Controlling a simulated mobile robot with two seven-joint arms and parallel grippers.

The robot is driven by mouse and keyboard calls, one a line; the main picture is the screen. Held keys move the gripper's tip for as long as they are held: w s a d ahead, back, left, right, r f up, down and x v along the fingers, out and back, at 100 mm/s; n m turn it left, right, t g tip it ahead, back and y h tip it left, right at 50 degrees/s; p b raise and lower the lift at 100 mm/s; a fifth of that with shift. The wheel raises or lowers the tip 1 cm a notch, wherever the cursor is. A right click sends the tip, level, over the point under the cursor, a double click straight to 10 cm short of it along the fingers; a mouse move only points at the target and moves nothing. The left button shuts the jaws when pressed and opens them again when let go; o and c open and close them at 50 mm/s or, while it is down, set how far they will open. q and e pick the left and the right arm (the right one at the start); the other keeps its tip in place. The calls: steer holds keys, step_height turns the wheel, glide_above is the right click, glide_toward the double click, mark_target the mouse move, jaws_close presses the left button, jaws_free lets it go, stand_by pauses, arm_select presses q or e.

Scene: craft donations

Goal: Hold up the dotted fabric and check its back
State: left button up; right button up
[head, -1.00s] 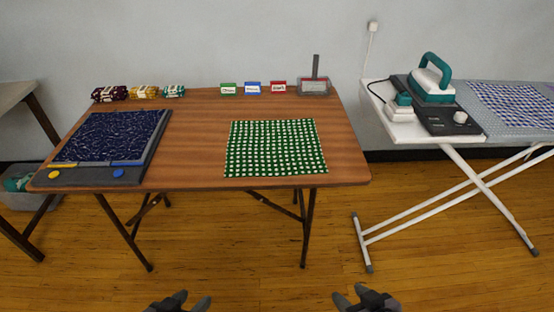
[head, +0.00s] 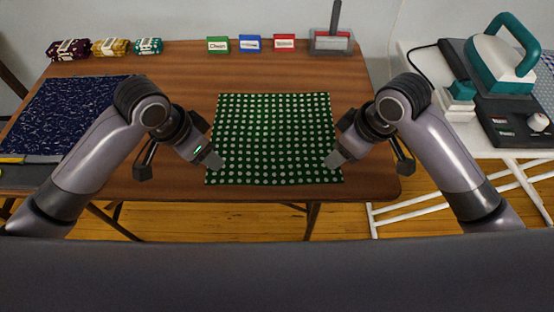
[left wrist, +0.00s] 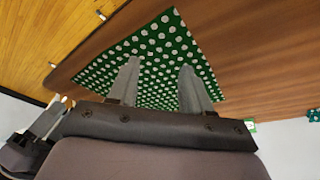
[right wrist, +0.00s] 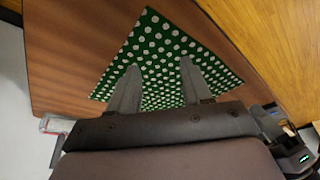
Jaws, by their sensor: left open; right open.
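The dotted fabric (head: 272,135), green with white dots, lies flat on the brown table (head: 372,150) near its front edge. My left gripper (head: 214,162) is open at the fabric's left edge, near its front corner. My right gripper (head: 334,160) is open at the right edge, near the front corner. The fabric shows between and beyond the open fingers in the left wrist view (left wrist: 155,62) and the right wrist view (right wrist: 160,65). I cannot tell whether the fingers touch it. Its back is hidden against the table.
Rolled fabrics (head: 110,47) lie at the back left. Green (head: 218,45), blue (head: 250,44) and red (head: 284,43) labels and a clear box (head: 332,42) stand along the back. A dark blue fabric (head: 60,110) lies left. An iron (head: 503,50) stands right.

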arm_select(q)
glide_above(217, 175)
steer(key=f, duration=0.6)
steer(key=shift+s+a, duration=0.3)
steer(key=shift+s, duration=0.1)
arm_select(e)
glide_above(331, 174)
steer(key=f, duration=0.6)
steer(key=shift+s+d, duration=0.3)
steer(key=shift+s, duration=0.05)
arm_select(q)
steer(key=shift+f, duration=0.75)
arm_select(e)
steer(key=shift+f, duration=0.75)
arm_select(q)
steer(key=shift+f, duration=0.1)
jaws_close()
arm_select(e)
steer(key=shift+f, duration=0.1)
jaws_close()
steer(key=shift+d, duration=0.1)
